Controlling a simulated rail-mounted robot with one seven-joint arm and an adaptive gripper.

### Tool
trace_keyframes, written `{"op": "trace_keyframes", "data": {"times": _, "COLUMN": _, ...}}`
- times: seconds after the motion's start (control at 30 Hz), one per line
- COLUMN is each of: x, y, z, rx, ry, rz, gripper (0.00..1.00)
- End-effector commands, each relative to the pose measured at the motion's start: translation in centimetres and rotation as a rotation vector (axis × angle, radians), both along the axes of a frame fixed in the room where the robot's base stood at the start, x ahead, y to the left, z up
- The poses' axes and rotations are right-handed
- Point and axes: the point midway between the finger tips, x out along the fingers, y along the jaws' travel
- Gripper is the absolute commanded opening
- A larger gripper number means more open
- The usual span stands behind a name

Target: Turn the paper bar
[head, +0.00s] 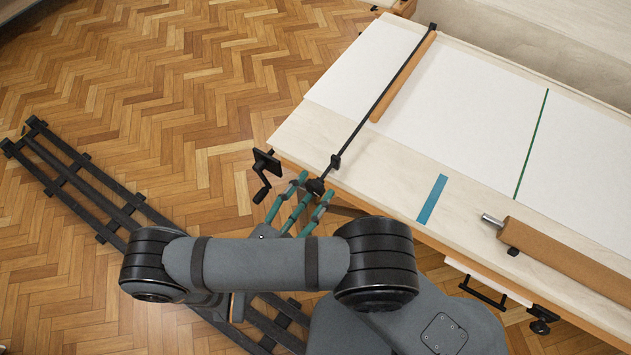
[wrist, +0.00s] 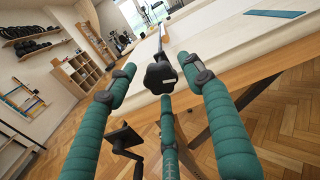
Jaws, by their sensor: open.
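The paper bar (head: 385,100) is a thin black rod lying slantwise across the white paper on the table. A black knob (head: 316,186) sits at its near end, just past the table edge. In the wrist view the knob (wrist: 160,78) is a dark lobed shape, with the bar running away behind it. My gripper (head: 308,184) has three green-wrapped fingers. In the wrist view my gripper (wrist: 160,82) is open, with a finger left, right and below the knob. I cannot tell whether any finger touches it.
A black crank (head: 265,174) hangs from the table edge left of the knob, close to my fingers. A blue strip (head: 432,198) and a brown roller (head: 560,250) lie on the table (head: 365,165). Parquet floor (head: 200,90) is open to the left.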

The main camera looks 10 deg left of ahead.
Motion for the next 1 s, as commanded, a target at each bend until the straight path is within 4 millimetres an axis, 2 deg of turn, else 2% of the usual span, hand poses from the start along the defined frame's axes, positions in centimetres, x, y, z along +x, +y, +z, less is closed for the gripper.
{"op": "trace_keyframes", "data": {"times": 0.2, "x": 2.0, "y": -0.9, "z": 0.0, "rx": -0.001, "ry": 0.0, "rz": -0.001, "gripper": 0.51}}
{"op": "trace_keyframes", "data": {"times": 0.53, "x": 2.3, "y": -1.0, "z": 0.0, "rx": 0.001, "ry": 0.0, "rz": 0.001, "gripper": 0.51}}
{"op": "trace_keyframes", "data": {"times": 1.0, "x": 2.2, "y": -0.9, "z": 0.0, "rx": 0.001, "ry": -0.001, "rz": 0.0, "gripper": 0.23}}
